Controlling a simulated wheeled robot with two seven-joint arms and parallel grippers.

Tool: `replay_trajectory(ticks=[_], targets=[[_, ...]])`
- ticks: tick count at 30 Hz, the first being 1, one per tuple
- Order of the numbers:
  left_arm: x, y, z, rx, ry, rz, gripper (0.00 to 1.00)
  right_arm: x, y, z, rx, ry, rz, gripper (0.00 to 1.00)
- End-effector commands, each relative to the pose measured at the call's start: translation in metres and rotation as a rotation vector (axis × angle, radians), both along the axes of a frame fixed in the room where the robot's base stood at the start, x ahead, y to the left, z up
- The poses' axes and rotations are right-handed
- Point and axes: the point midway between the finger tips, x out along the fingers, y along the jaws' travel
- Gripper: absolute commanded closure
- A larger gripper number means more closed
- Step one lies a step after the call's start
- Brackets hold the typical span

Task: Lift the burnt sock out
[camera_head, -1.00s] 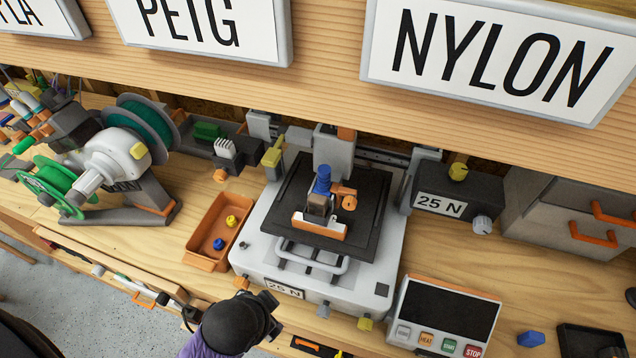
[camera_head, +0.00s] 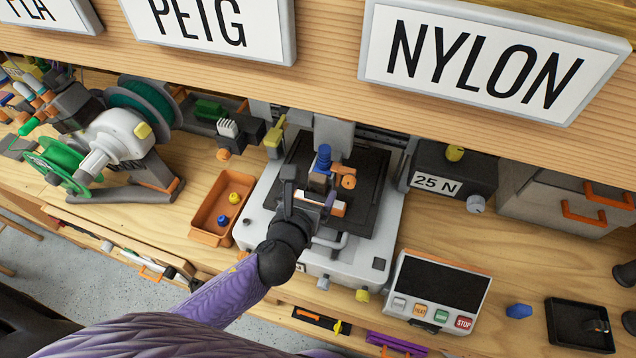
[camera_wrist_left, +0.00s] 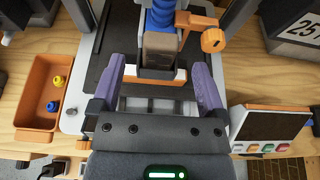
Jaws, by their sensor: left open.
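A brown, scorched-looking block, which I take to be the burnt sock (camera_head: 318,182), sits below a blue ribbed part (camera_head: 323,157) on the printer. It also shows in the left wrist view (camera_wrist_left: 157,48), with a dark grey piece just below it and an orange-and-white bar (camera_wrist_left: 131,77) behind the gripper's reach. My left gripper (camera_head: 309,194) is open, at the front of the printer bed. In the left wrist view its two purple fingers (camera_wrist_left: 160,75) stand to either side of the block's lower end, apart from it. My right gripper is not in view.
An orange tray (camera_head: 203,222) with a blue and a yellow knob stands left of the printer. An orange arm with a round knob (camera_head: 348,182) is right of the block. A control panel (camera_head: 438,285) stands at front right. The wooden shelf edge (camera_head: 330,75) overhangs the back.

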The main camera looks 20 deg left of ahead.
Motion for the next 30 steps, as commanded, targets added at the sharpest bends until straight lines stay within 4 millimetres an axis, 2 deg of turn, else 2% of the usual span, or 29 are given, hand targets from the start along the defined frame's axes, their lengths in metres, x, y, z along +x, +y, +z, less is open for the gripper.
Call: replay_trajectory(ticks=[1,4,11,14,25,30], targets=[[0.01,-0.001,-0.003,-0.001,-0.002,0.001,0.06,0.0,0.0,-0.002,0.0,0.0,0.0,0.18],[0.024,-0.001,-0.009,-0.002,0.0,0.002,0.06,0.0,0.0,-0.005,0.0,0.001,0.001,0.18],[0.027,-0.001,-0.009,-0.003,0.001,0.001,0.06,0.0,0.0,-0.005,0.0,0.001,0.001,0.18],[0.027,-0.001,-0.009,-0.002,0.001,0.002,0.23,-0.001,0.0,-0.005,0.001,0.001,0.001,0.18],[0.027,-0.001,-0.009,-0.002,0.001,0.002,1.0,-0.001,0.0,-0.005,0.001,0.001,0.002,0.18],[0.027,-0.001,-0.009,-0.002,0.001,0.002,1.0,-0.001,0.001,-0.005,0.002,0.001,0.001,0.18]])
